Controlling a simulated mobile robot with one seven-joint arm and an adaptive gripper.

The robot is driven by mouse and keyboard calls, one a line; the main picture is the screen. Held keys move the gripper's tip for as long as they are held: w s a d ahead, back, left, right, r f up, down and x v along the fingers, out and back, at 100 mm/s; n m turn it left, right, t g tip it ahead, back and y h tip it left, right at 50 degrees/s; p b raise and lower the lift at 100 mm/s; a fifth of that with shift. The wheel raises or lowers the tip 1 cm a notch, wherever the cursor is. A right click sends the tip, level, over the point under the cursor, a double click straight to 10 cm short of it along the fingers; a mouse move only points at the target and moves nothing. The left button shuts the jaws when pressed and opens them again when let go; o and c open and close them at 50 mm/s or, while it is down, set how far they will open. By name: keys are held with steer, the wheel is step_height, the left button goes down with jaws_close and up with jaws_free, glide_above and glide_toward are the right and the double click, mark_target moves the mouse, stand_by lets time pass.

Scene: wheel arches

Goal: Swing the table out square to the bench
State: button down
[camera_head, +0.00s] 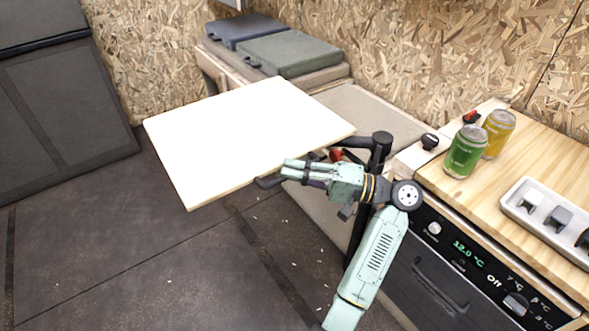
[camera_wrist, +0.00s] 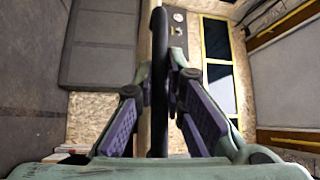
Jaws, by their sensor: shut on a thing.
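The pale wooden table (camera_head: 240,140) sticks out from the bench side over the dark floor, carried by a black post and swing arm (camera_head: 380,150). Its far right corner overlaps the bench (camera_head: 375,115) in the picture; I cannot tell whether it is exactly square. My gripper (camera_head: 284,171) is at the table's near edge, shut on a dark handle (camera_head: 267,182) there. In the wrist view, the black handle (camera_wrist: 159,80) runs upright between my fingers, beside the pale table edge (camera_wrist: 144,60). A red knob (camera_head: 336,155) shows under the near right edge.
A wooden counter (camera_head: 545,165) at right holds a green can (camera_head: 465,152), a yellow can (camera_head: 498,132) and a switch tray (camera_head: 550,215). A dark cabinet (camera_head: 65,110) stands left. Floor (camera_head: 100,240) left of the table is clear.

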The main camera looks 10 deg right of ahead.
stand_by(0.3)
steer(key=c, duration=1.7)
jaws_free()
steer(key=shift+o, duration=0.2)
steer(key=shift+r, duration=0.1)
